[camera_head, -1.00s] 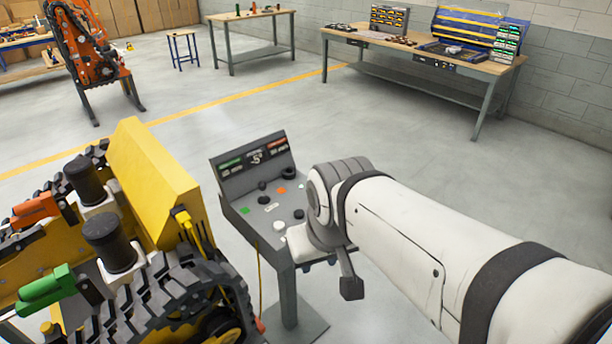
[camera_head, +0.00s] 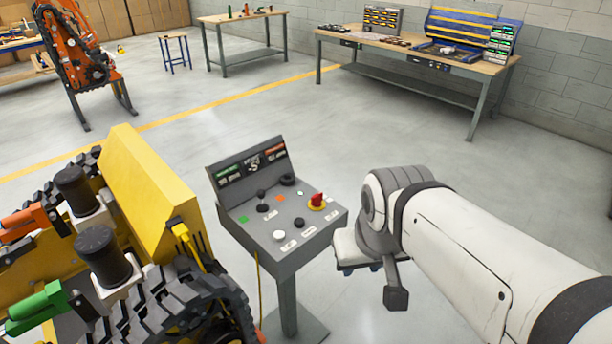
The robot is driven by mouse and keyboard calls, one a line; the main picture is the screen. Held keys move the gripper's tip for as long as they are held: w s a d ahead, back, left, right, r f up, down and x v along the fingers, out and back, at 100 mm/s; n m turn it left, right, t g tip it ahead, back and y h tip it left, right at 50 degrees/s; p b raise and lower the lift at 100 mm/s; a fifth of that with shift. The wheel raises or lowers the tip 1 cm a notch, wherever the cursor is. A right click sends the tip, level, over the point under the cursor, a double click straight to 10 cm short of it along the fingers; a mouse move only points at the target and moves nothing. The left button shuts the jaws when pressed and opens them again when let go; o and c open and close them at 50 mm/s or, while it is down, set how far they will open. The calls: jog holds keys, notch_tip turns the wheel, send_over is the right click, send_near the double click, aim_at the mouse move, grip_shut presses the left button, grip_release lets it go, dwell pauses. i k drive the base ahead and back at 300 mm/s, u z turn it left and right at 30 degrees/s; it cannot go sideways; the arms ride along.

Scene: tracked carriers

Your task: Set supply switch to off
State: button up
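A grey control console (camera_head: 281,262) stands on a post in the middle, with a sloped control face and an upright sign panel behind it. On its face are a black lever-like knob (camera_head: 262,202), a black round knob (camera_head: 287,180), a red mushroom button on a yellow base (camera_head: 317,201), a white round knob (camera_head: 279,235) and a small black knob (camera_head: 299,222). The labels are too small to read, so I cannot tell which is the supply switch or its setting. My gripper (camera_head: 375,272) is just right of the console, apart from the controls; its fingers are mostly hidden by my wrist.
A yellow tracked carrier (camera_head: 150,190) stands close on the console's left, with a yellow cable (camera_head: 185,245) at its side. An orange machine (camera_head: 75,55) and workbenches (camera_head: 420,55) stand farther back. The floor behind the console is clear.

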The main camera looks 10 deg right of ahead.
aim_at(316, 200)
jog(key=u, duration=0.05)
jog(key=i, duration=0.95)
jog(key=z, duration=0.05)
